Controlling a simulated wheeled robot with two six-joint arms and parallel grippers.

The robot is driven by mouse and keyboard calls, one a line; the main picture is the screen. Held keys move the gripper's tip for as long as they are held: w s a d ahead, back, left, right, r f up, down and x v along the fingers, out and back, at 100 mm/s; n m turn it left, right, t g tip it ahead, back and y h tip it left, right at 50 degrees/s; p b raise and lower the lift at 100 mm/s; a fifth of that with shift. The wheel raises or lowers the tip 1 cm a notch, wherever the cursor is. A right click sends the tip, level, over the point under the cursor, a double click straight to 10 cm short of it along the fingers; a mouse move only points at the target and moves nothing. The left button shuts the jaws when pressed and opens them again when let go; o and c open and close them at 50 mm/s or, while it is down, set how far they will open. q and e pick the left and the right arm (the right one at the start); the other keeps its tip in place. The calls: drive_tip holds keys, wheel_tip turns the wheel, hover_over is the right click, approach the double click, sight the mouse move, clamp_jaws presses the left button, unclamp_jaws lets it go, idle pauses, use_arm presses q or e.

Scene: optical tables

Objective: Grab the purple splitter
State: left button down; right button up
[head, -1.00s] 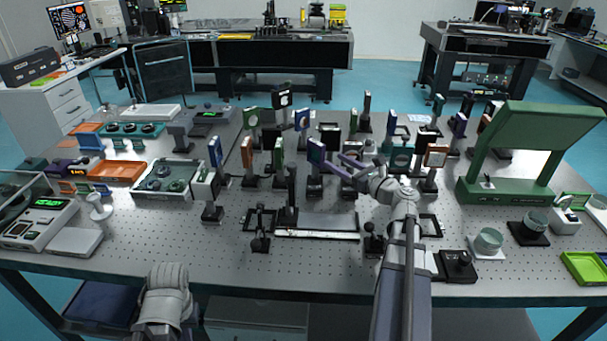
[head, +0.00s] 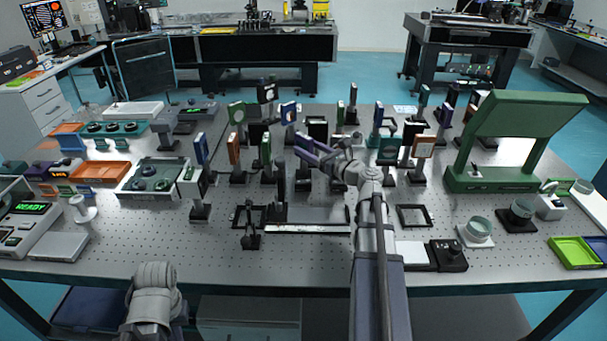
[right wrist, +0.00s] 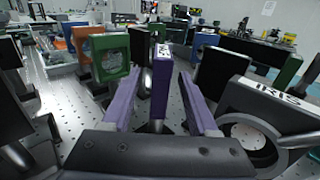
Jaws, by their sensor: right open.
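The purple splitter (right wrist: 161,88) is a thin upright purple plate with a white dotted label on its top edge, seen nearly edge-on in the right wrist view. My right gripper (right wrist: 159,98) is open, with one purple finger on each side of the splitter and a visible gap to both. In the head view, my right gripper (head: 308,149) reaches left among the standing optics at the table's middle. There its fingers overlap the splitter, so the splitter is hard to make out. Only a link of my left arm shows at the bottom left; the left gripper is out of sight.
A green-framed optic (right wrist: 112,60) stands just left of the fingers. A dark mount marked IRIS (right wrist: 262,118) stands close on the right. A big green stand (head: 512,140) is at the table's right. The perforated front strip of the table (head: 180,250) is mostly clear.

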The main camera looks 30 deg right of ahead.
drive_tip(key=shift+x, duration=1)
clamp_jaws()
idle(0.6)
